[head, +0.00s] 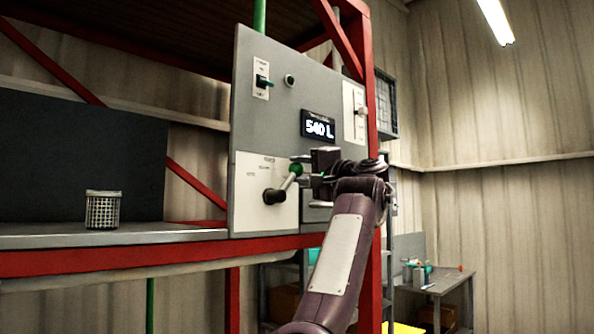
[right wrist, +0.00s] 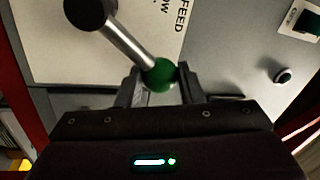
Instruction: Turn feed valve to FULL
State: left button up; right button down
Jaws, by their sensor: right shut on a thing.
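The feed valve is a metal lever (head: 289,181) with a green ball knob (head: 296,169) on a black hub (head: 273,196), set on a white plate (head: 246,215) low on the grey panel. In the head view the lever points up and to the right from the hub. My right gripper (head: 305,170) is shut on the green knob. In the right wrist view the knob (right wrist: 160,76) sits between the two fingers, and the word FEED shows on the plate. The plate's position labels are too small to read in the head view. My left gripper is not in view.
A wire-mesh basket (head: 103,210) stands on the shelf at left.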

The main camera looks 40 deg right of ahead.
jog(key=shift+w+d+f+m, duration=0.1)
jog(key=shift+d+f+m, duration=0.1)
jog(key=shift+f+m, duration=0.25)
jog(key=shift+m, duration=0.25)
jog(key=c, duration=1)
grip_release()
jog(key=shift+r, duration=0.1)
jog(key=b+v, duration=0.4)
jog(key=v, duration=0.3)
jog(key=shift+s, duration=0.4)
jog(key=shift+w+d+f, duration=0.1)
jog(key=shift+f, duration=0.1)
